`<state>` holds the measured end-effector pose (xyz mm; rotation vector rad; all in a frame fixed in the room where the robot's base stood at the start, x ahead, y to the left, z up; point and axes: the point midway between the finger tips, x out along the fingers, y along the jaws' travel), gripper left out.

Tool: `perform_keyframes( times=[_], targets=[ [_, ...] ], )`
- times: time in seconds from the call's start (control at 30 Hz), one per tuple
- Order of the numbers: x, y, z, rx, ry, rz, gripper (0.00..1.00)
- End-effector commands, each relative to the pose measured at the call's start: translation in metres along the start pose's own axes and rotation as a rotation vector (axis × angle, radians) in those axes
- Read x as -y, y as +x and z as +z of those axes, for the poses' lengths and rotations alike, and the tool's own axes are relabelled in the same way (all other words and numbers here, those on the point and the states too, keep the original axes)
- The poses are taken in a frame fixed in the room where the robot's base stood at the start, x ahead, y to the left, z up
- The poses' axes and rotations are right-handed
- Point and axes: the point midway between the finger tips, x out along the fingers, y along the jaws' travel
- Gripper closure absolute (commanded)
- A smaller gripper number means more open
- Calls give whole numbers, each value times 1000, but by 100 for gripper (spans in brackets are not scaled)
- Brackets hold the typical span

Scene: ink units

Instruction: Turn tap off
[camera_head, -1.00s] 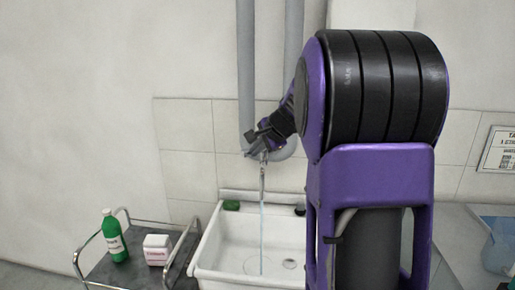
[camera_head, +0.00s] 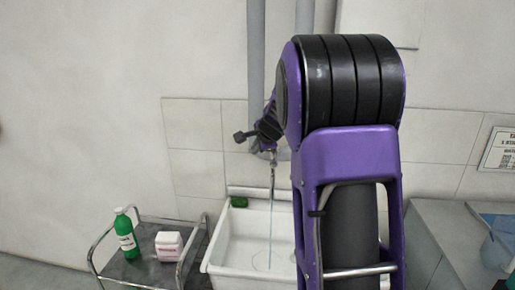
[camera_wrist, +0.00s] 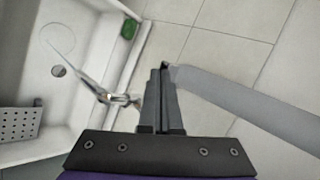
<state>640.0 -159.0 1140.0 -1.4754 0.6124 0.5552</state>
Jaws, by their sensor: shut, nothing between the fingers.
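The tap (camera_head: 273,159) shows as a small metal spout above the white sink (camera_head: 222,250), with a thin stream of water (camera_head: 271,210) running down into the basin. In the wrist view the tap (camera_wrist: 122,99) lies just left of my gripper (camera_wrist: 163,70), whose fingers are shut and empty, pointing toward the tiled wall. In the head view my gripper (camera_head: 242,136) is above and to the left of the spout. I cannot tell whether it touches the tap; its handle is not clear.
A grey pipe (camera_wrist: 245,100) passes close on the right of my fingers; pipes (camera_head: 256,60) run up the wall. A green sponge (camera_head: 239,202) sits on the sink's back edge. A trolley (camera_head: 135,266) holds a green bottle (camera_head: 126,236) and a white box (camera_head: 169,245).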

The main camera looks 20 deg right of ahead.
Motion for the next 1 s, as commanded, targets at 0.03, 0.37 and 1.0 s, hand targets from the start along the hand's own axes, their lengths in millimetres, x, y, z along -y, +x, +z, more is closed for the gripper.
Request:
perform_keyframes(
  times=[0.03, 0.37, 1.0],
  targets=[
    [0, 0, 0, 0, 0, 0, 100],
    [-4, -3, -9, -2, 0, -1, 100],
    [-6, -7, -14, 0, 0, 0, 100]
  ],
)
